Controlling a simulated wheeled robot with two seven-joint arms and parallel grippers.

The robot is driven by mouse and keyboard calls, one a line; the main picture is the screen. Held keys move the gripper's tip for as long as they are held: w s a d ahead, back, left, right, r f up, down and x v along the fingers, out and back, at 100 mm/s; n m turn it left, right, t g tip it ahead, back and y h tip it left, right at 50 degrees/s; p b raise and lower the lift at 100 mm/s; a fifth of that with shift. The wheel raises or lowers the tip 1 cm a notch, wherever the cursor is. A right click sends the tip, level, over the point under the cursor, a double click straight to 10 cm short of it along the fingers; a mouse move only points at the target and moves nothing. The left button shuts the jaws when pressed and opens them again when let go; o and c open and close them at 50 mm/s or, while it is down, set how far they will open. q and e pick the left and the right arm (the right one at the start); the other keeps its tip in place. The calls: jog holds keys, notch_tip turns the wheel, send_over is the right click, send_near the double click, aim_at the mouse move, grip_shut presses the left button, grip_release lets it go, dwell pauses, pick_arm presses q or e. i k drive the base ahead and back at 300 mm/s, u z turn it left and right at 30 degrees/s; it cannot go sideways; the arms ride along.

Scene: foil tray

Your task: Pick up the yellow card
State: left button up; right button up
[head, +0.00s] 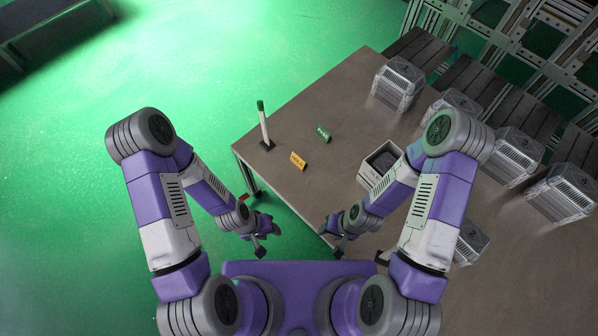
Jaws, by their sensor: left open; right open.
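The yellow card (298,161) stands on the brown table (330,95), near the table's left corner, as a small folded or tilted tag with dark writing too small to read. My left gripper (262,247) is open and empty, below and left of the card in the picture, off the table's front edge. My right gripper (337,250) is open and empty, below and right of the card, close to the table's front edge. Neither gripper touches the card.
A green card (323,132) lies behind and right of the yellow one. A green-topped white post (264,125) on a dark base stands to its left. An open white box (381,164) with dark contents sits to the right. Several grey crates (398,83) stand farther right.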

aim_at(297, 159)
jog(key=k, duration=0.3)
jog(key=u, duration=1.65)
jog(key=i, duration=3)
jog(key=z, duration=3.85)
jog(key=i, duration=0.5)
jog(key=u, duration=0.05)
